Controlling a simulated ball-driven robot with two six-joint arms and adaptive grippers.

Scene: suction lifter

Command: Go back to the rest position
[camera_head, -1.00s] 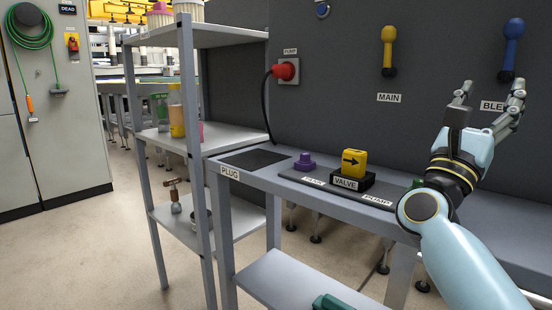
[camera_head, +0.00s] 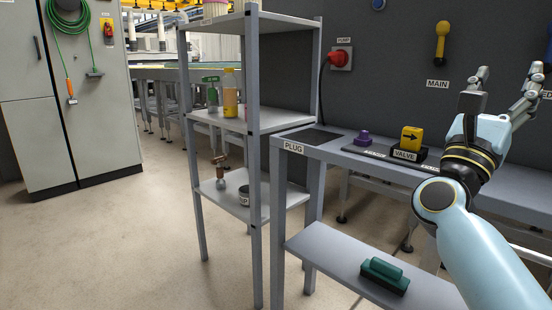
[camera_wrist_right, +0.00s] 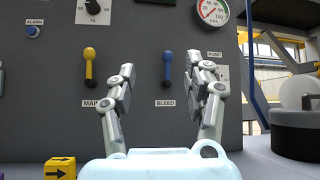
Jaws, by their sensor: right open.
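My right gripper (camera_head: 505,88) is raised above the right part of the bench in the head view, its fingers spread and nothing between them. In the right wrist view the same gripper (camera_wrist_right: 166,90) is open and empty. It faces the dark panel, with the blue BLEED lever (camera_wrist_right: 167,68) seen between its fingers and the yellow MAIN lever (camera_wrist_right: 89,67) to the left. Both levers hang with knob up. The yellow valve block (camera_head: 411,139) with a black arrow sits on the bench, left of my right arm. My left gripper is not in view.
The bench (camera_head: 330,150) carries a purple knob (camera_head: 364,138). A red pump switch (camera_head: 341,58) is on the panel. Floor at left is clear.

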